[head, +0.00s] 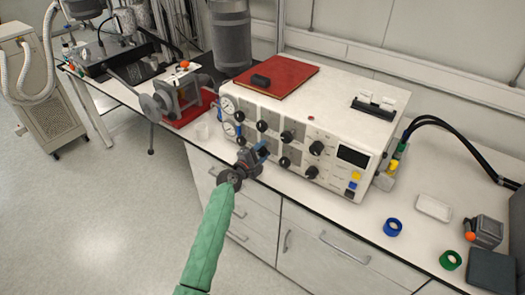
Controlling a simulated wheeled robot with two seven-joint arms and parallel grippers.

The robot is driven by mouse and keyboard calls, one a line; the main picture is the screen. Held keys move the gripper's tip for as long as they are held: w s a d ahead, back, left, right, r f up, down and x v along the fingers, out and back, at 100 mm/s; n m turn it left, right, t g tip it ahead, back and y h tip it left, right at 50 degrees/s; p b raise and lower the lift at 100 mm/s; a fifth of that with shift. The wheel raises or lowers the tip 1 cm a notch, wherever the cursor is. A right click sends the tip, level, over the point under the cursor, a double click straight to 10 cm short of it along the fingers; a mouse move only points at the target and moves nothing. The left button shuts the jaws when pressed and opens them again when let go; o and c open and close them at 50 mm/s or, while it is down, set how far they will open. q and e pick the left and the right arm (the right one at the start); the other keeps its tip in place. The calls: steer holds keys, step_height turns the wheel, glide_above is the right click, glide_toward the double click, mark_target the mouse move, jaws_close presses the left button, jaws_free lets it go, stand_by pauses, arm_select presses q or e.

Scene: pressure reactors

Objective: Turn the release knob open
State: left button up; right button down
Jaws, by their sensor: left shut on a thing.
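The white control box (345,110) stands on the bench, its front panel carrying gauges and several black knobs. My left gripper (262,148) is at the lower left of this panel, at the end of my green-sleeved arm. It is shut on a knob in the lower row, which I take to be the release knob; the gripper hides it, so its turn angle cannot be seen. Other black knobs show beside it, one to the right (284,162) and one above (262,126). My right gripper is out of view.
A red book (277,76) with a dark object lies on the box. A clamp-like device on a red base (189,110) stands to the left. Blue tape (392,227), green tape (450,260) and a white tray (433,208) lie on the bench at right. Black hoses run behind.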

mark_target(260, 154)
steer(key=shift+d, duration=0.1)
arm_select(q)
steer(key=o, duration=1)
steer(key=shift+c, duration=0.2)
steer(key=shift+s, duration=0.1)
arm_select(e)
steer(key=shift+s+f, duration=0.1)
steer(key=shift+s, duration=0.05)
arm_select(q)
steer(key=shift+s+a+f, duration=0.15)
steer(key=shift+s+a, duration=0.1)
steer(key=b+v, duration=0.2)
steer(key=v, duration=0.3)
steer(key=shift+s+a, duration=0.25)
steer(key=shift+s, duration=0.1)
steer(key=shift+s+a, duration=0.35)
steer(key=shift+s, duration=0.1)
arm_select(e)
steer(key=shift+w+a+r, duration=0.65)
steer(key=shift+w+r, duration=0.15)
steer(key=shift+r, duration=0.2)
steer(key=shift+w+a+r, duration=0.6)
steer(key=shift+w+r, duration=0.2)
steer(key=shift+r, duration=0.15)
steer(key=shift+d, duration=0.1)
